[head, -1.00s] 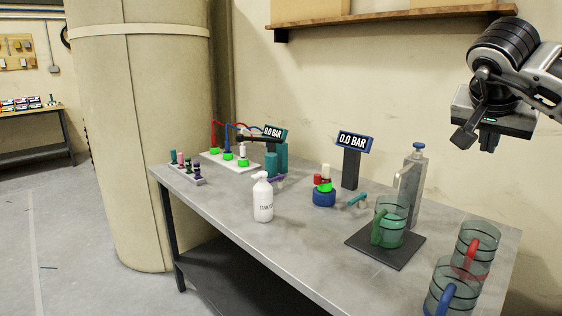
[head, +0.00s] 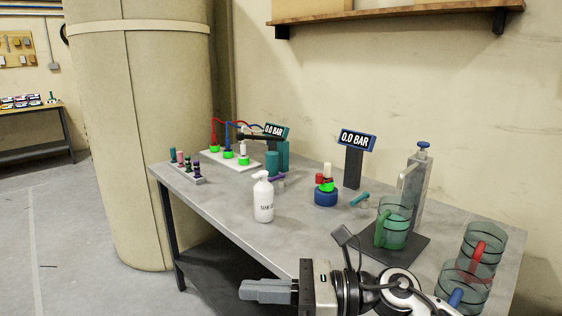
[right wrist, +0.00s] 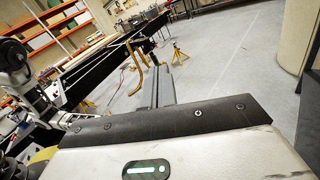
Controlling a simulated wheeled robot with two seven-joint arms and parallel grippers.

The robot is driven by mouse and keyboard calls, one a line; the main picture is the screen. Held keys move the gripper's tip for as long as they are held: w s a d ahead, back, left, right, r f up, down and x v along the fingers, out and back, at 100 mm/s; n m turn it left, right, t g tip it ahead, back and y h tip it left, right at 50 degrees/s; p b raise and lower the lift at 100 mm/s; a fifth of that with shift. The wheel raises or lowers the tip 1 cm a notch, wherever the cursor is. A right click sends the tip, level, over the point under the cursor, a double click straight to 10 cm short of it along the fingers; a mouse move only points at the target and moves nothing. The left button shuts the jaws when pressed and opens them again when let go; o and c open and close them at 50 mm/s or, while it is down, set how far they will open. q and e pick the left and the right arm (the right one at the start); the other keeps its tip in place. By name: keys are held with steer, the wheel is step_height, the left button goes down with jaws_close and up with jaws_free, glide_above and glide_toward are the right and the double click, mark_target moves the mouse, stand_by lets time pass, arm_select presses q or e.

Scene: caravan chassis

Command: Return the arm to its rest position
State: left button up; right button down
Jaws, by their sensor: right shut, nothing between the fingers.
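My right gripper (head: 266,291) shows at the bottom of the head view, in front of the workbench's near edge. Its grey fingers point left, are closed together and hold nothing. The arm comes in from the lower right and covers part of the bench edge. In the right wrist view the gripper's fingers (right wrist: 164,88) reach forward over open floor, with no object at their tips. My left gripper does not show in the head view.
The workbench (head: 225,208) carries a white spray bottle (head: 263,200), two 0.0 BAR displays (head: 357,141), a green jug (head: 393,228) on a dark plate, and two clear jugs with red (head: 477,253) and blue handles near the arm. The right wrist view shows a dark chassis beam (right wrist: 105,72) and yellow stands (right wrist: 179,53).

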steer(key=w+d+f+m+t+h, duration=0.1)
steer(key=d+f+m+t+h, duration=0.3)
steer(key=m, duration=0.6)
steer(key=d+f+m+t, duration=0.2)
steer(key=m+t, duration=0.4)
steer(key=m, duration=0.5)
steer(key=w+d+f+m+t+h, duration=0.1)
steer(key=d+f+m+t+h, duration=0.25)
steer(key=m+t, duration=0.45)
steer(key=s+d+f+m+g+h, duration=0.3)
steer(key=s+d+f+m+g, duration=0.1)
steer(key=s+f+m, duration=0.3)
steer(key=s+d+f+m+g+h, duration=0.4)
steer(key=s+f+m, duration=0.4)
steer(key=f+m, duration=0.4)
steer(key=shift+s+d+f+m+g, duration=0.15)
steer(key=shift+d+f+m+g, duration=0.15)
steer(key=shift+f+g, duration=0.35)
steer(key=shift+f+h, duration=0.1)
steer(key=shift+h, duration=0.15)
